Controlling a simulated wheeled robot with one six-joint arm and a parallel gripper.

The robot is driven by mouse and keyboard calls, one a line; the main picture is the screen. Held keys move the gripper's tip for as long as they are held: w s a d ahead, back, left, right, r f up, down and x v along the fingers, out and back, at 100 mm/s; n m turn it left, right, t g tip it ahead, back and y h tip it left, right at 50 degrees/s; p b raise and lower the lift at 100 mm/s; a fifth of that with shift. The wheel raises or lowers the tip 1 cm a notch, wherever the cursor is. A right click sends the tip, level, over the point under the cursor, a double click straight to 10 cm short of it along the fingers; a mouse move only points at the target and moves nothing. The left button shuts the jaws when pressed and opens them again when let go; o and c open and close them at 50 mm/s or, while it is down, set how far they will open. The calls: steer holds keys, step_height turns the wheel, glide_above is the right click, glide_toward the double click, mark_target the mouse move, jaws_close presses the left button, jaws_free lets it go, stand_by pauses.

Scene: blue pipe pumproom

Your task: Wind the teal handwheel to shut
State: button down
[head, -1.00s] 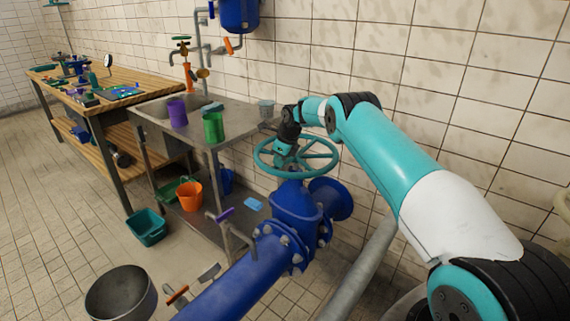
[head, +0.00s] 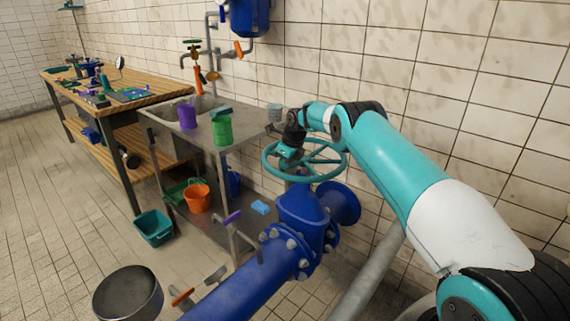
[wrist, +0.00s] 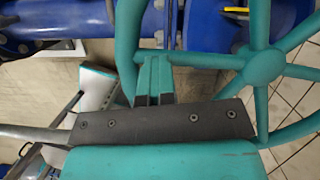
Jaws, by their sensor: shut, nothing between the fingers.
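The teal handwheel (head: 334,174) sits on top of a blue valve body (head: 303,215) on a blue pipe, in the middle of the head view. Its hub and spokes fill the upper right of the wrist view (wrist: 265,66). My gripper (head: 288,153) is at the far left part of the wheel in the head view. In the wrist view my teal fingers (wrist: 155,78) are together and empty, overlapping a spoke close to the rim. I cannot tell whether they touch it. The valve stem below the hub is mostly hidden.
A tiled wall is close behind. A grey pipe (head: 372,275) runs below my arm. Open floor lies at left.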

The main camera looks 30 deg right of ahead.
steer(key=a+p+v, duration=0.1)
steer(key=p+v, duration=0.7)
steer(key=v, duration=0.1)
steer(key=shift+d+r, duration=0.2)
steer(key=shift+r, duration=0.15)
steer(key=c, duration=1.5)
jaws_free()
steer(key=shift+s+d+r, duration=0.1)
steer(key=shift+s, duration=0.15)
steer(key=o, duration=0.7)
steer(key=d+n+b, duration=0.1)
steer(key=s+d+n+b, duration=0.1)
steer(key=d+n+b, duration=0.1)
steer(key=s+d+r+n+h+b, duration=0.1)
steer(key=d+b, duration=0.1)
steer(key=shift+d+r+g, duration=0.1)
steer(key=shift+d+g, duration=0.15)
steer(key=shift+g, duration=0.15)
steer(key=s+d+r+n+g+b, duration=0.1)
steer(key=s+d+r+n+b, duration=0.45)
steer(key=d+n+b, duration=0.2)
steer(key=shift+n+h, duration=0.35)
steer(key=shift+h, duration=0.05)
step_height(320, 180, down, 17)
steer(key=shift+w+a+f+p, duration=0.1)
steer(key=shift+f+p, duration=0.15)
steer(key=shift+p, duration=0.9)
steer(key=shift+c, duration=0.6)
